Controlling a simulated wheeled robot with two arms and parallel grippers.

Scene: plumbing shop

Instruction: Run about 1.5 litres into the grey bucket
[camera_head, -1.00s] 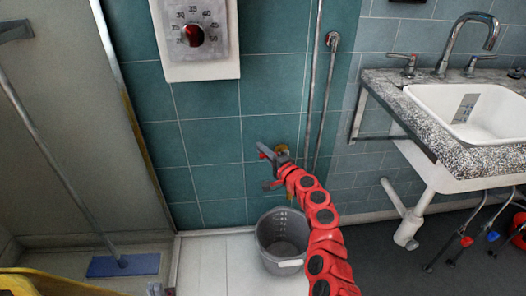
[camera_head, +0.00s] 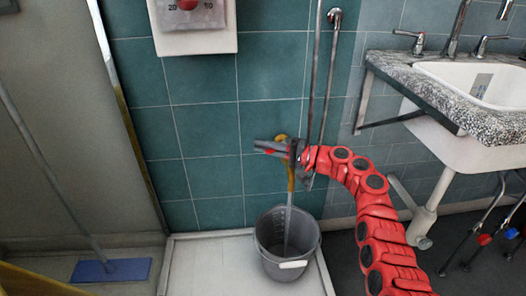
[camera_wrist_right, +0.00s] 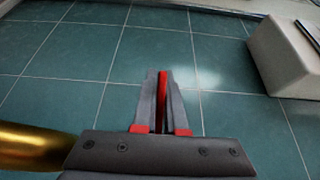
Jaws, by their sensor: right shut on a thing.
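The grey bucket (camera_head: 309,242) stands upright on the white shower tray, below a brass tap (camera_head: 291,182) on the teal wall. Graduation marks show on its inner wall. A thin pale grey stream (camera_head: 288,222) runs from the tap's spout down into the bucket; the water level is too unclear to read. My right gripper (camera_head: 268,148) is at the tap, its jaws shut on a thin red piece, which looks like the tap's lever. The right wrist view shows this red lever (camera_wrist_right: 163,95) between the fingers, with brass pipe (camera_wrist_right: 30,148) at left. My left gripper is out of view.
A white dial panel (camera_head: 196,38) is on the wall above. Chrome pipes (camera_head: 322,90) run down right of the tap. A sink (camera_head: 470,150) in a speckled counter stands at right. A blue-headed mop (camera_head: 110,269) leans at left. The white tray (camera_head: 205,262) is clear left of the bucket.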

